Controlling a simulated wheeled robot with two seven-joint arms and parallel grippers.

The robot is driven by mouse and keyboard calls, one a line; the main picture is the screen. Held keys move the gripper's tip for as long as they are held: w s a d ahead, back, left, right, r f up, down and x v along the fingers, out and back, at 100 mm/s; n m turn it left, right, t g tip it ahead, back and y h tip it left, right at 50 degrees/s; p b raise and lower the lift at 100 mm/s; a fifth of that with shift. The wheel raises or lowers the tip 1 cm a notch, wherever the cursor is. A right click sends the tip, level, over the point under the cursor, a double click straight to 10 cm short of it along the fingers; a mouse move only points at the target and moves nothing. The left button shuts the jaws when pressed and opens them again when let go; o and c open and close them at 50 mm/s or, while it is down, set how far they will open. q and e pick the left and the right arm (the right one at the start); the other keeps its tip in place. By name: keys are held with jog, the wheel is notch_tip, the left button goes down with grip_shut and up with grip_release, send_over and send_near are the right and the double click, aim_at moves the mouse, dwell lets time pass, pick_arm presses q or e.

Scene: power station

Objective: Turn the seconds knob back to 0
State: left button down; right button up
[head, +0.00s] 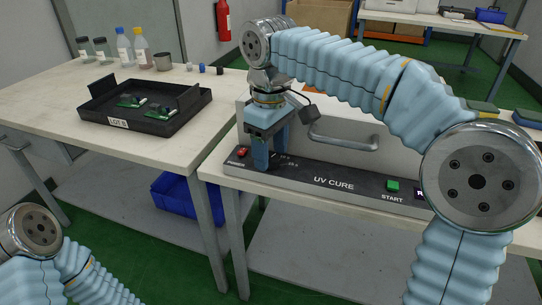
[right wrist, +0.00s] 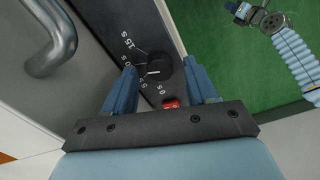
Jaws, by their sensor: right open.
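The black round seconds knob (right wrist: 161,72) shows in the right wrist view on the dark UV CURE panel (head: 332,183). Its white pointer line points left, roughly between the 10 S and 5 S marks; the exact setting is hard to tell. The 0 S mark is just below the knob. My right gripper (head: 269,147) is open and points down at the panel's left end. In the right wrist view (right wrist: 160,75) its blue fingers are on either side of the knob; contact cannot be told. In the head view the fingers hide the knob. What seems my left gripper (right wrist: 242,12) shows small and far.
A red button (head: 242,152) is left of the knob, close to my fingers. A green START button (head: 392,186) is farther right. A metal handle (head: 343,140) stands out behind the panel. A black tray (head: 165,125) is on the left table.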

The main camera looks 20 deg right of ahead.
jog(key=shift+f, duration=0.5)
jog(key=shift+c, duration=0.3)
jog(key=c, duration=1)
